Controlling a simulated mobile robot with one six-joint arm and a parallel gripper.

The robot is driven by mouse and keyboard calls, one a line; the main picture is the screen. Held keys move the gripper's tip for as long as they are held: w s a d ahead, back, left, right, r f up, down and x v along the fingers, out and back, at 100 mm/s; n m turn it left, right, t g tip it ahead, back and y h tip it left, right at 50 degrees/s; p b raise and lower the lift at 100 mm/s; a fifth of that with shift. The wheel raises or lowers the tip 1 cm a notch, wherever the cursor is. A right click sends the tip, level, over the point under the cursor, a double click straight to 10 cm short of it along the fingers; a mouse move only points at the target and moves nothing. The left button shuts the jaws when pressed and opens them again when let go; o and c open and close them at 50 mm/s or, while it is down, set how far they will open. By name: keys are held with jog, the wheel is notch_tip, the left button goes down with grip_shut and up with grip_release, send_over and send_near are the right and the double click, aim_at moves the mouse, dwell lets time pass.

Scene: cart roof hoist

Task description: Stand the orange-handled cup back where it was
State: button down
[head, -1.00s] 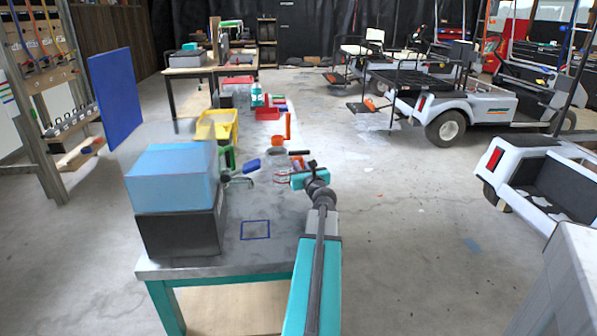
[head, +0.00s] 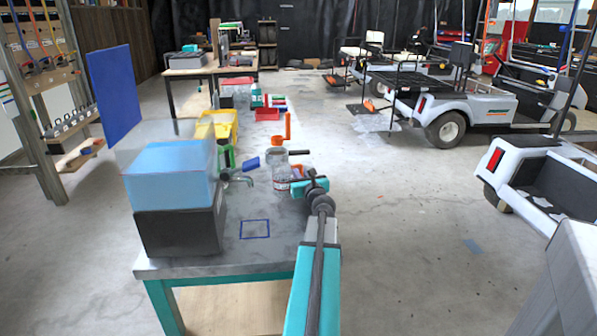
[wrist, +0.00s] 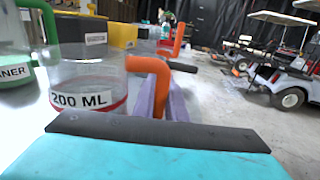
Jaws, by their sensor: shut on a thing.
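The orange-handled cup (head: 282,180) is a clear cup with a white label and red markings. It looks upright near the table's right edge. I cannot tell whether the cup's base touches the table. A blue square outline (head: 255,229) on the tabletop is empty.
A clear tank of blue liquid (head: 170,175) on a dark base, with a tap (head: 240,177), stands left of the cup. A green-handled container (wrist: 22,60), a blue object (head: 250,163) and a yellow bin (head: 218,126) stand beyond.

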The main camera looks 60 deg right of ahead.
jog(key=c, duration=1.8)
grip_release()
jog(key=shift+r, duration=0.1)
jog(key=shift+v, duration=4.55)
jog(key=shift+a+r+p, duration=0.1)
jog(key=shift+r+p, duration=0.1)
jog(key=shift+p, duration=0.35)
jog(key=p+v, duration=0.2)
jog(key=p, duration=0.2)
jog(key=shift+s+p, duration=0.1)
jog(key=shift+p, duration=0.25)
jog(key=shift+s+a+f, duration=0.1)
jog(key=shift+f+p, duration=0.1)
jog(key=shift+p, duration=0.3)
jog(key=shift+s, duration=0.25)
